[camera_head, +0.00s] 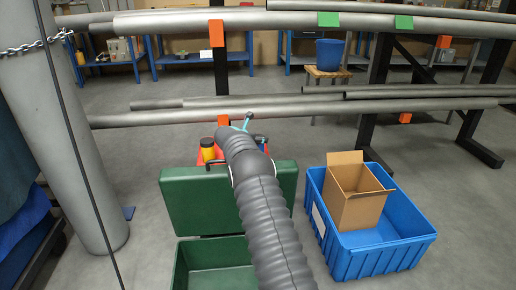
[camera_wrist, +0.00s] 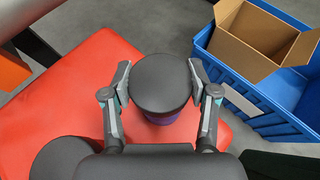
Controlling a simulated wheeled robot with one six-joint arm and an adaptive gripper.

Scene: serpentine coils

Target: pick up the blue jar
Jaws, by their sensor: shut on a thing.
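The blue jar has a round black lid (camera_wrist: 160,82); a bit of its purple-blue body (camera_wrist: 165,118) shows below the lid in the wrist view. My gripper (camera_wrist: 159,84) is shut on the jar, one finger on each side of the lid. A small blue patch of the jar (camera_head: 263,146) shows beside my arm in the head view; my arm hides most of the gripper there. I cannot tell whether the jar still touches the red surface (camera_wrist: 85,75) under it.
A yellow jar with a black lid (camera_head: 207,149) stands left of my arm; a black lid (camera_wrist: 65,160) shows at lower left in the wrist view. A green case (camera_head: 205,203) stands in front. A blue crate (camera_head: 395,258) with a cardboard box (camera_head: 355,200) is at right. Pipes (camera_head: 400,104) run behind.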

